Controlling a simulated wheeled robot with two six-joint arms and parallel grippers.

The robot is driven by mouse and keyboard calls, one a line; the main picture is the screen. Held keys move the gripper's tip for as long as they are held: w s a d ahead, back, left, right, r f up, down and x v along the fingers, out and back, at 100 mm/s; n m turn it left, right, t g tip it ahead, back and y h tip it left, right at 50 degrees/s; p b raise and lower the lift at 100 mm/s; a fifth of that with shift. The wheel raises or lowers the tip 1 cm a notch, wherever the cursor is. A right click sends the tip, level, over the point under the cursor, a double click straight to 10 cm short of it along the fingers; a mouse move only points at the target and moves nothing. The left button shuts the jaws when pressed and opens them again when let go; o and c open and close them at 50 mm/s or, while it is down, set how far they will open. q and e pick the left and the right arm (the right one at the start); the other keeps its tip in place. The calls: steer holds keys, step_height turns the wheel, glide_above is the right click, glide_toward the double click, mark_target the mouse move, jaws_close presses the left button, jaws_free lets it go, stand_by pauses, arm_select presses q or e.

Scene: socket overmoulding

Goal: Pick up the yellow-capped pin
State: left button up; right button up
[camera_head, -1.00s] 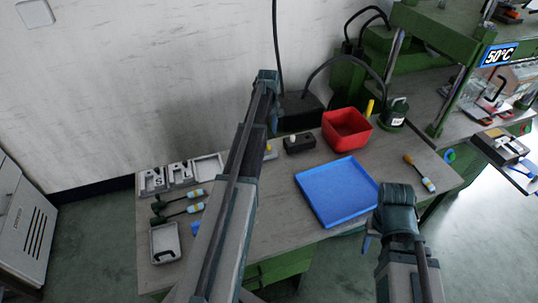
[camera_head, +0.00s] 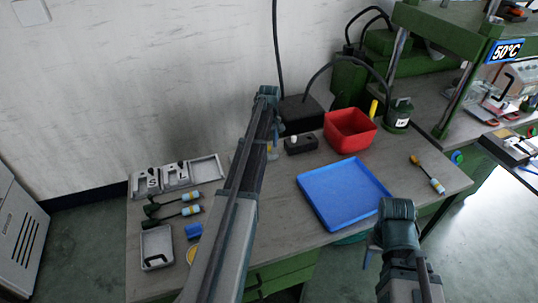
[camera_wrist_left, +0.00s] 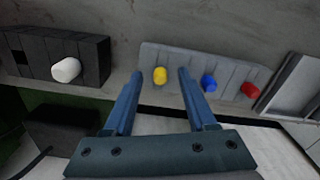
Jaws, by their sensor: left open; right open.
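The yellow-capped pin (camera_wrist_left: 160,75) stands in a grey slotted rack (camera_wrist_left: 222,72), seen in the left wrist view. A blue-capped pin (camera_wrist_left: 209,84) and a red-capped pin (camera_wrist_left: 250,90) stand to its right in the same rack. My left gripper (camera_wrist_left: 160,72) is open and empty, and the yellow cap shows between its fingertips; I see no contact. In the head view my left arm hides most of the rack, and a bit of yellow (camera_head: 270,149) shows beside it. My right gripper (camera_head: 370,251) is open and empty near the table's front edge.
A black block with a white-capped pin (camera_head: 301,145) stands right of the rack. A red bin (camera_head: 350,133), a blue tray (camera_head: 343,195) and a green-and-black canister (camera_head: 398,115) lie further right. Grey trays (camera_head: 177,177) and screwdriver-like tools (camera_head: 178,212) are at left.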

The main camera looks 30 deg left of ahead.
mark_target(269, 146)
arm_select(q)
jaws_close()
steer(key=shift+r+p, duration=0.2)
steer(key=shift+p, duration=0.15)
stand_by(0.4)
steer(key=shift+r+p, duration=0.75)
steer(key=shift+r, duration=0.05)
steer(key=shift+r+p, duration=0.9)
steer(key=s+d+r+p, duration=0.1)
steer(key=s+d, duration=0.3)
steer(key=s, duration=1.1)
steer(key=shift+s+d, duration=0.2)
steer(key=shift+w+r, duration=0.1)
